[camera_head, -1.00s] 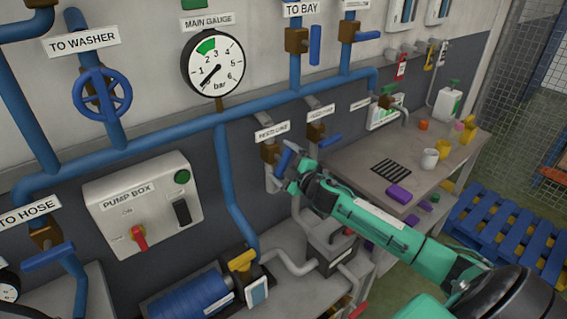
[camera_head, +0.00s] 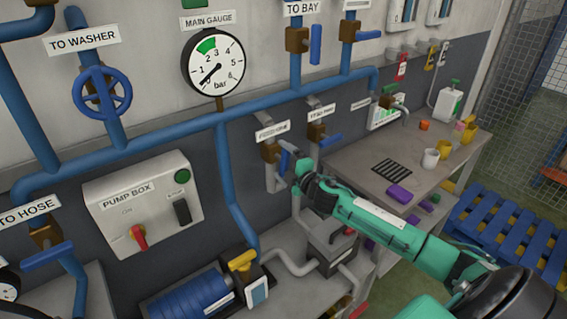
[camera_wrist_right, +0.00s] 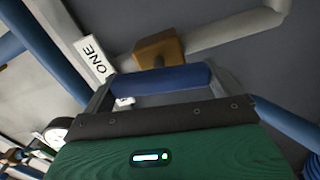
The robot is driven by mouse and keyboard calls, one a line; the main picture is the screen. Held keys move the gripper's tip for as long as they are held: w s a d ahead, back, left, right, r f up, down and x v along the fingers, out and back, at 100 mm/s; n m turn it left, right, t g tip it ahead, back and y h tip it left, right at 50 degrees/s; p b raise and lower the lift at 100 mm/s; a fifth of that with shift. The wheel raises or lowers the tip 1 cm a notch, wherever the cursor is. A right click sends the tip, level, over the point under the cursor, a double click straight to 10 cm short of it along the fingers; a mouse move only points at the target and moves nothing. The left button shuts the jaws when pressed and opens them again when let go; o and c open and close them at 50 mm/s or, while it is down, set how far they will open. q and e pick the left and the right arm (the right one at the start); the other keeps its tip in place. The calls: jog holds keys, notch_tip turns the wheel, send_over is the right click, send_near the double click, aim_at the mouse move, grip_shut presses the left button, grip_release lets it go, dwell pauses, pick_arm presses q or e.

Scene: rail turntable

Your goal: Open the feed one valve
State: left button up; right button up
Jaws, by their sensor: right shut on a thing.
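The feed one valve has a brass body (camera_head: 269,153) on a grey pipe under a white label (camera_head: 272,131), right of the main gauge. Its blue lever (camera_head: 284,161) hangs beside the body, partly hidden by my right gripper (camera_head: 290,166). In the right wrist view the blue lever (camera_wrist_right: 160,80) lies between the two fingers of my right gripper (camera_wrist_right: 162,88), which is shut on it. The brass body (camera_wrist_right: 158,48) and the label reading ONE (camera_wrist_right: 95,60) show just beyond. My left gripper is not in view.
A second brass valve with a blue lever (camera_head: 330,141) sits close on the right. The blue main pipe (camera_head: 170,133) runs above. A workbench (camera_head: 350,161) with cups stands to the right. The pump box (camera_head: 145,205) is on the wall at left.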

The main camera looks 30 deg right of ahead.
jog(key=o, duration=0.6)
jog(key=shift+s, duration=0.15)
jog(key=shift+s+f, duration=0.15)
jog(key=shift+s, duration=0.1)
jog(key=shift+s+d+b, duration=0.15)
jog(key=shift+s+b, duration=0.6)
jog(key=shift+s, duration=1.4)
jog(key=shift+s+d+b, duration=0.2)
jog(key=shift+s+b, duration=0.55)
jog(key=shift+s, duration=1.45)
jog(key=shift+s+d+b, duration=0.15)
jog(key=shift+s+b, duration=0.6)
jog(key=shift+s, duration=1.4)
